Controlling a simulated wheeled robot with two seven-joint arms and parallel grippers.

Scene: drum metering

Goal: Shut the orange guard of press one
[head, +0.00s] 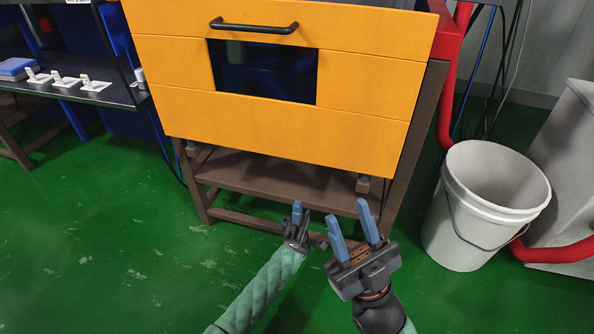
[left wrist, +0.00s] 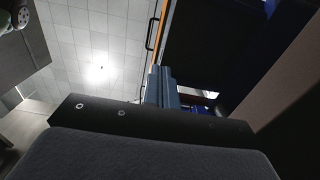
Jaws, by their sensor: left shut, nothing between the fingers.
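The orange guard (head: 270,125) stands across the front of the press, a wide panel with a dark window (head: 262,72). Its black bar handle (head: 253,27) is near the top of the view. In the left wrist view the guard shows only as a thin orange edge (left wrist: 162,22), with the black handle (left wrist: 151,34) beside it. My left gripper (head: 297,213) is below the guard, its blue fingers together and empty; they also show in the left wrist view (left wrist: 160,86). My right gripper (head: 354,228) is open and empty, to the right of the left one. Neither appears to touch the guard.
A brown stand (head: 270,178) with a low shelf is under the guard. A white bucket (head: 485,215) stands on the right, near red pipe (head: 555,252). A dark bench (head: 100,93) with small white parts and a blue box (head: 15,66) is at left. Green floor is clear at front left.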

